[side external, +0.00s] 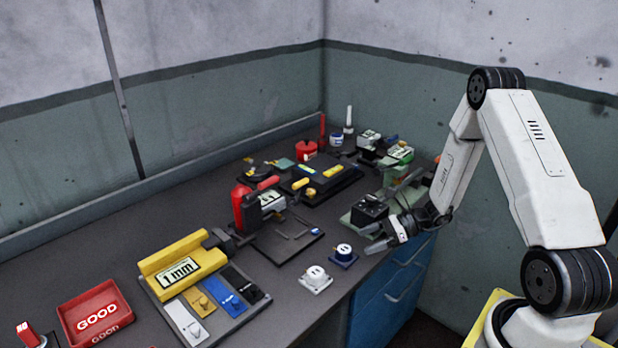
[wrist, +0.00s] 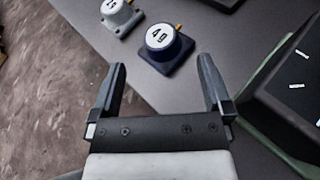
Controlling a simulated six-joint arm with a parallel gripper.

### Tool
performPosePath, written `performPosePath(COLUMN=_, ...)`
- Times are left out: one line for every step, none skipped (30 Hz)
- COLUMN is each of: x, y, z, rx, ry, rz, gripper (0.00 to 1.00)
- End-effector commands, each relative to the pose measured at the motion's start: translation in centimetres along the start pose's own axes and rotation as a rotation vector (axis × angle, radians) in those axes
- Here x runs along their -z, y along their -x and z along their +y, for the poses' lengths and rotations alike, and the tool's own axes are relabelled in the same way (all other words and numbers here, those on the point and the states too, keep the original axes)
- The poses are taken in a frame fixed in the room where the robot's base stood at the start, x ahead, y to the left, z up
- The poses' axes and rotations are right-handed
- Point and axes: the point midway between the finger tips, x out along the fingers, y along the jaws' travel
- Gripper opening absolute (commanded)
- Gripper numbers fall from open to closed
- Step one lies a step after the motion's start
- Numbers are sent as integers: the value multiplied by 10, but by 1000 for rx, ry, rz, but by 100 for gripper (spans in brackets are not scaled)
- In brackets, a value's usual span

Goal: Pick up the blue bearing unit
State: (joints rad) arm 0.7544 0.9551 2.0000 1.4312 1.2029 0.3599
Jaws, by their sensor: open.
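The blue bearing unit (side external: 343,256) sits on the dark bench top near its front edge. It has a square dark blue base and a round white top with a dark mark. In the wrist view the blue bearing unit (wrist: 165,50) lies ahead of my fingertips, roughly centred between them, with a small yellow part at its far side. My gripper (side external: 372,238) is open and empty, to the right of the unit in the side view. In the wrist view my gripper's two fingers (wrist: 162,75) are spread apart, and neither touches the unit.
A light grey bearing unit (side external: 315,280) stands next to the blue one. A black box on a green base (side external: 369,211) is close to my gripper. A dark plate with hex keys (side external: 287,240) lies behind. A yellow gauge (side external: 180,268) and red GOOD tray (side external: 96,313) are left.

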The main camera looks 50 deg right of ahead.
Motion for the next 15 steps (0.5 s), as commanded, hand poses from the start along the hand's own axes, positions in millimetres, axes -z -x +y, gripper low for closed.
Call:
performPosePath(x=0, y=-1, z=0, rx=0, ry=0, rz=1, gripper=100)
performPosePath(x=0, y=-1, z=0, rx=0, ry=0, rz=1, gripper=100)
performPosePath(x=0, y=-1, z=0, rx=0, ry=1, rz=1, gripper=100)
performPosePath(x=0, y=-1, z=0, rx=0, ry=1, rz=1, gripper=100)
performPosePath(x=0, y=-2, z=0, rx=0, ry=1, rz=1, gripper=100)
performPosePath(x=0, y=-3, z=0, rx=-1, ry=1, rz=1, gripper=100)
performPosePath(x=0, y=-4, z=0, rx=-2, ry=1, rz=1, gripper=100)
performPosePath(x=1, y=-6, z=0, rx=-2, ry=1, rz=1, gripper=100)
performPosePath(x=1, y=-8, z=0, rx=-3, ry=1, rz=2, gripper=100)
performPosePath(x=1, y=-11, z=0, rx=-3, ry=0, rz=2, gripper=100)
performPosePath(x=2, y=-14, z=0, rx=-3, ry=0, rz=2, gripper=100)
performPosePath(x=2, y=-18, z=0, rx=-4, ry=0, rz=2, gripper=100)
performPosePath(x=2, y=-21, z=0, rx=-4, ry=1, rz=2, gripper=100)
performPosePath(x=2, y=-25, z=-1, rx=-4, ry=1, rz=2, gripper=100)
performPosePath(x=3, y=-30, z=-1, rx=-4, ry=1, rz=2, gripper=100)
